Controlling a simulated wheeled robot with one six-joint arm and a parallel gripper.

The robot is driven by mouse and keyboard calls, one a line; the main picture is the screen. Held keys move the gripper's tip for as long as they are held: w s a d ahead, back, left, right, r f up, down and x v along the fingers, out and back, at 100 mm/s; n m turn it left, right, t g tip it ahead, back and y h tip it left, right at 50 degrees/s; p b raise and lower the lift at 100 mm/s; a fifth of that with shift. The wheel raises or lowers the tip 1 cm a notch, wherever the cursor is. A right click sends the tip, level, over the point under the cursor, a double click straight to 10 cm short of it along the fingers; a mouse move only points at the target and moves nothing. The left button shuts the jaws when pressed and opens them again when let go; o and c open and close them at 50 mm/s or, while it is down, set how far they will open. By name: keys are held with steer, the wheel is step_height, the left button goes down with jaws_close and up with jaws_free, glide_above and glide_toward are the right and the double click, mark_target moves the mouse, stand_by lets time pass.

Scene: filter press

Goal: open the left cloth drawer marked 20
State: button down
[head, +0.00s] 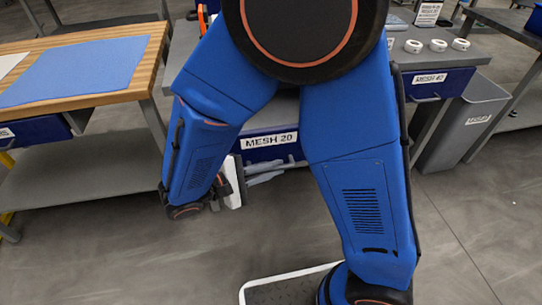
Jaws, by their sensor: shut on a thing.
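The MESH 20 drawer (285,153) is a blue drawer with a white label, under a grey workbench in the middle of the head view. Its bar handle (290,163) runs along the lower front. My gripper (270,175) is at the left part of this handle and is shut on it. My blue arm hides the upper right of the drawer, so I cannot tell how far the drawer stands out from the bench.
A MESH 40 drawer (436,84) is at the right, with white rings (437,45) above it. A grey bin (468,125) stands beside it. A wooden-topped table (128,62) with a blue cloth (75,76) is at the left. The floor in front is mostly clear.

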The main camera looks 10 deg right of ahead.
steer(key=shift+s, duration=1.5)
steer(key=c, duration=2.1)
jaws_free()
steer(key=shift+a, duration=0.15)
steer(key=v, duration=1.7)
steer(key=shift+a, duration=0.15)
steer(key=shift+a, duration=0.1)
